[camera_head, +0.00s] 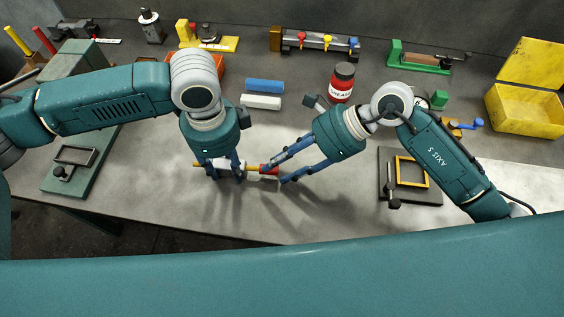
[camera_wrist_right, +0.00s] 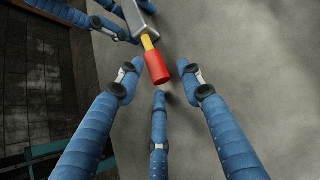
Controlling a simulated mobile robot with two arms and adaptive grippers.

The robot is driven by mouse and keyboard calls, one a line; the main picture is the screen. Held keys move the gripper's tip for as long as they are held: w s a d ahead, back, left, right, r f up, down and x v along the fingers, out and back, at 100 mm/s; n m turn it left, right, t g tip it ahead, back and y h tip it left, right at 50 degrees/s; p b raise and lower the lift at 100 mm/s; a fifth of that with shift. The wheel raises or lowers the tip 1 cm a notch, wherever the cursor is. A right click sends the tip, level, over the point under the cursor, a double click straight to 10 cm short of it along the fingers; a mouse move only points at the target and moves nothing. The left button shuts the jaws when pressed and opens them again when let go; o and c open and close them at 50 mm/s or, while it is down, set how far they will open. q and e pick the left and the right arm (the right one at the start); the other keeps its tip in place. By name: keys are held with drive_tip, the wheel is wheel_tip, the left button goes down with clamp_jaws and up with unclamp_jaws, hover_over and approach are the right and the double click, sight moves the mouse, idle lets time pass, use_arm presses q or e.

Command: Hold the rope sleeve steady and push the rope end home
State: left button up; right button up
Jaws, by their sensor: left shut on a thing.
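The rope sleeve is a light grey block (camera_head: 221,163) in the head view, held in my left gripper (camera_head: 226,177), whose fingers are closed around it. It also shows at the top of the right wrist view (camera_wrist_right: 139,18). A yellow rope (camera_wrist_right: 147,42) comes out of the sleeve and ends in a red tip (camera_wrist_right: 157,68); the red tip (camera_head: 268,170) points right in the head view. The rope inside the sleeve is hidden.
A dark fixture with a yellow frame (camera_head: 411,172) lies to the right. Blue (camera_head: 265,86) and white (camera_head: 261,102) blocks and a red grease can (camera_head: 342,84) stand behind the grippers. The table's front edge is close. Bare table lies between the grippers and the yellow-framed fixture.

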clamp_jaws()
use_arm(q)
drive_tip(key=shift+s+d, duration=0.15)
use_arm(e)
drive_tip(key=shift+w+a, duration=0.2)
drive_tip(key=shift+a, duration=0.55)
drive_tip(key=shift+w+a, duration=0.15)
drive_tip(key=shift+a, duration=0.55)
unclamp_jaws()
drive_tip(key=shift+d, duration=0.1)
drive_tip(key=v, duration=1.2)
